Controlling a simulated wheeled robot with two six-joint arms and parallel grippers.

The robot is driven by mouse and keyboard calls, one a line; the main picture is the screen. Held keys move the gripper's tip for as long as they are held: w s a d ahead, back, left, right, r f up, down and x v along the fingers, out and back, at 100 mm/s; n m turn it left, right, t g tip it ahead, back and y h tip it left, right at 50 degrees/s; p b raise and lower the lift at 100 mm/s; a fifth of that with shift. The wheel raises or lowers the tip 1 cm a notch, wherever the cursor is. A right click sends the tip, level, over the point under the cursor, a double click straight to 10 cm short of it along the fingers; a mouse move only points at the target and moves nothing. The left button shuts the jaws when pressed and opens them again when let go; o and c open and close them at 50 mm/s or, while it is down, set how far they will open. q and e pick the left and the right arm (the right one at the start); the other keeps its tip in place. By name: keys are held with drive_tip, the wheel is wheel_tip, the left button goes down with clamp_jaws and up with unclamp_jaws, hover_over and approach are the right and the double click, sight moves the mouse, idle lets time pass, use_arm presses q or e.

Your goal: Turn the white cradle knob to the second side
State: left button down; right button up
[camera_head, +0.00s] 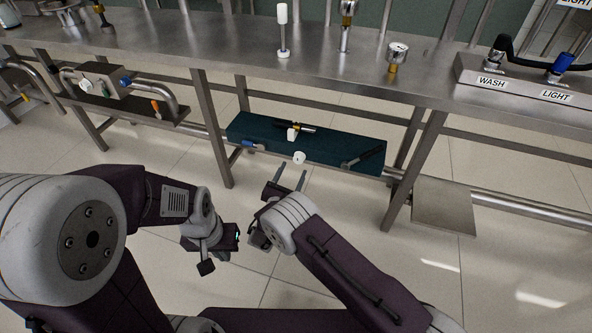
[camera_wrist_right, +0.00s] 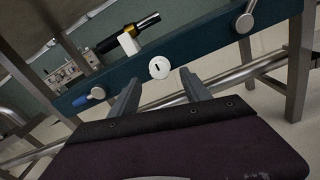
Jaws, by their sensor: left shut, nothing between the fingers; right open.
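The white cradle knob (camera_head: 299,157) is a round white disc on the front of the dark teal shelf, below a white cradle (camera_head: 292,134) that bears a black and gold cylinder (camera_head: 300,128). In the right wrist view the knob (camera_wrist_right: 159,67) shows a short dark mark on its face. My right gripper (camera_head: 290,178) is open, its two fingers pointing toward the knob. In the right wrist view its fingers (camera_wrist_right: 163,95) lie to either side below the knob, apparently not touching it. My left gripper (camera_head: 236,237) is shut and empty, lower left of the right one.
The teal shelf (camera_head: 240,128) hangs under the steel bench (camera_head: 190,40). A blue-handled part (camera_head: 250,145) sits at its left front and a grey lever (camera_head: 364,157) at its right. A bench leg (camera_head: 212,130) stands to the left, another (camera_head: 412,170) to the right.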

sight(298, 161)
drive_tip(key=b+x, duration=0.1)
drive_tip(key=x, duration=0.1)
drive_tip(key=shift+w+d+f, duration=0.15)
drive_tip(key=shift+w, duration=0.25)
drive_tip(key=shift+w+d, duration=0.15)
drive_tip(key=shift+w, duration=0.3)
clamp_jaws()
